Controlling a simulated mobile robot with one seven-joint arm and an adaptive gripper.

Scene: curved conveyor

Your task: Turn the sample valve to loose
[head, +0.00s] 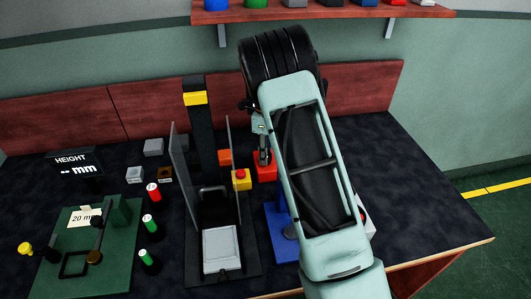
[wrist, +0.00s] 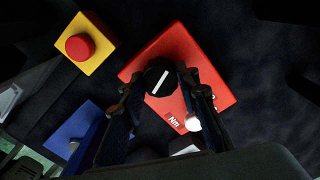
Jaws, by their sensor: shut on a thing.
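A round black knob with a white pointer line (wrist: 159,77) stands on a red block (wrist: 205,75) marked "Nm" in the wrist view. I take this knob to be the sample valve; no label on it can be read. The white line slants from lower left to upper right. My gripper (wrist: 161,92) has one finger on each side of the knob and is shut on it. In the head view my gripper (head: 263,154) points down onto the red block (head: 266,173), and the knob is hidden there by the fingers.
A yellow box with a red button (head: 241,179) stands just left of the red block. A blue stand (head: 279,239) is in front, partly behind my arm. A black press-like frame (head: 196,120) rises to the left. A green board (head: 100,265) lies far left.

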